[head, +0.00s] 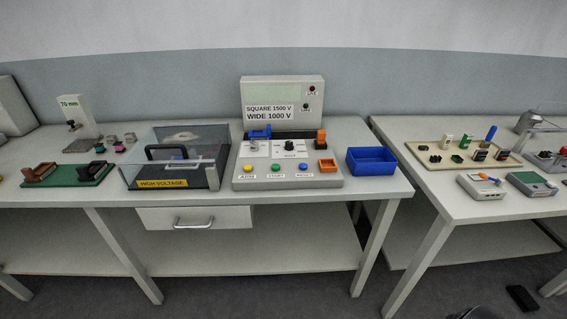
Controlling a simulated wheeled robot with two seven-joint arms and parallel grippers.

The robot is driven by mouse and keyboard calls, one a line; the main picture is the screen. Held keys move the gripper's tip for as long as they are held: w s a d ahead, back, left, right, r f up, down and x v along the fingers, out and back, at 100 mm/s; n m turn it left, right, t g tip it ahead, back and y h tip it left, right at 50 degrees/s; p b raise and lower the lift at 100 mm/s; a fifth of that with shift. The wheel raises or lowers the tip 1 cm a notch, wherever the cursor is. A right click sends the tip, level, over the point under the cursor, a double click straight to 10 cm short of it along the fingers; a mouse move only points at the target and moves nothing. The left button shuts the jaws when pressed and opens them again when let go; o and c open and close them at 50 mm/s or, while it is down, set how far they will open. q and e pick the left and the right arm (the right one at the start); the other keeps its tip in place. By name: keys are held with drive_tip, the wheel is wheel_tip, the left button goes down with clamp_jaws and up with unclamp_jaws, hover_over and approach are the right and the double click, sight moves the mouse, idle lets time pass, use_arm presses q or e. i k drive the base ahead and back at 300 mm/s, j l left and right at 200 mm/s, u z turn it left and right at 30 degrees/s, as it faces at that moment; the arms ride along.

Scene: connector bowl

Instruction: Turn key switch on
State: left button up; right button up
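A control box (287,182) stands on the middle table. Its front row has yellow (248,168), green (275,168) and blue (303,167) buttons with labels. Above them is a black round knob (290,145) with a label under it. A small light plate with a little metallic part (253,146) sits left of the knob. The key switch is too small to identify for certain, and its position cannot be read. Neither of my grippers is in view.
An upright panel (282,92) reading "SQUARE 1500 V, WIDE 1000 V" stands behind the box. A clear-lidded "HIGH VOLTAGE" case (176,183) is to the left, with a blue tray (371,161) to the right. A right-hand table holds a beige tray (427,160) of small parts.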

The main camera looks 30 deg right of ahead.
sight(253, 144)
drive_tip(key=i+j+z, duration=0.3)
drive_tip(key=i+j, duration=0.25)
drive_tip(key=i+j+z, duration=0.3)
drive_tip(key=i+j, duration=0.15)
drive_tip(key=j, duration=0.2)
